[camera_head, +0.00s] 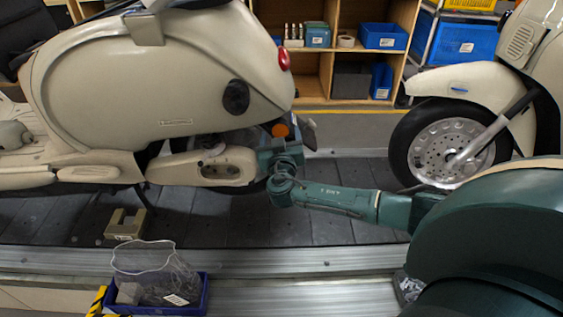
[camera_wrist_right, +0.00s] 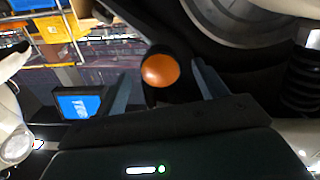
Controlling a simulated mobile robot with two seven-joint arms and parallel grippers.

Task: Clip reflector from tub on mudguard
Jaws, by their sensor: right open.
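An orange round reflector (camera_head: 281,130) is at the tail of the cream scooter (camera_head: 150,85), beside the dark rear mudguard end (camera_head: 309,132). My right gripper (camera_head: 280,148) is right at it, reaching in from the right. In the right wrist view the reflector (camera_wrist_right: 160,70) sits on a dark mount between the two spread fingers of my right gripper (camera_wrist_right: 165,72). The fingers look apart from it; whether the mount is seated on the mudguard I cannot tell. A blue tub (camera_head: 205,293) with a clear bag stands at the front left. My left gripper is out of view.
A second scooter with its front wheel (camera_head: 447,150) stands at the right on the slat conveyor (camera_head: 230,229). A beige block (camera_head: 125,226) lies on the slats. Wooden shelves (camera_head: 312,75) with blue bins are behind. The slats between the scooters look clear.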

